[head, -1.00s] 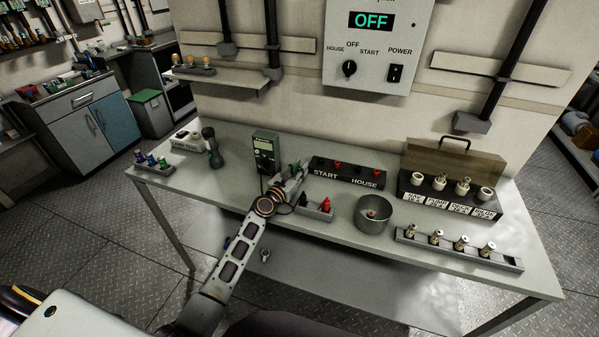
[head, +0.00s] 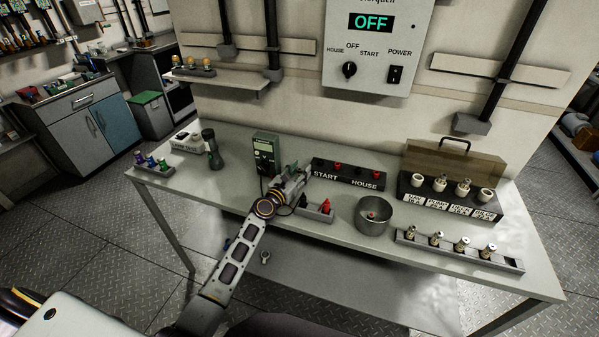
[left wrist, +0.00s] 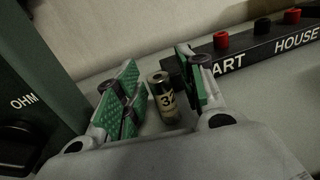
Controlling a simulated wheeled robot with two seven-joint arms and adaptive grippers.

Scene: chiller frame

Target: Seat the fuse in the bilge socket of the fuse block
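In the left wrist view a fuse (left wrist: 163,97) with a brass cap and a pale label reading 32 stands between the fingers of my left gripper (left wrist: 160,92). The fingers are apart, with gaps on both sides of the fuse. In the head view my left gripper (head: 301,180) is low over the table beside the meter, and the fuse there is not clear to see. The fuse block (head: 450,207) is at the right, with several white round sockets over small labels. The rightmost socket (head: 486,194) seems to be labelled bilge, but the print is blurred. My right gripper is out of view.
A meter (head: 266,153) stands left of the gripper, and the START/HOUSE terminal strip (head: 340,178) lies close behind it. A metal cup (head: 373,216), a small probe tray (head: 314,212) and a fuse rack (head: 455,252) stand to the right. A panel (head: 378,50) reads OFF.

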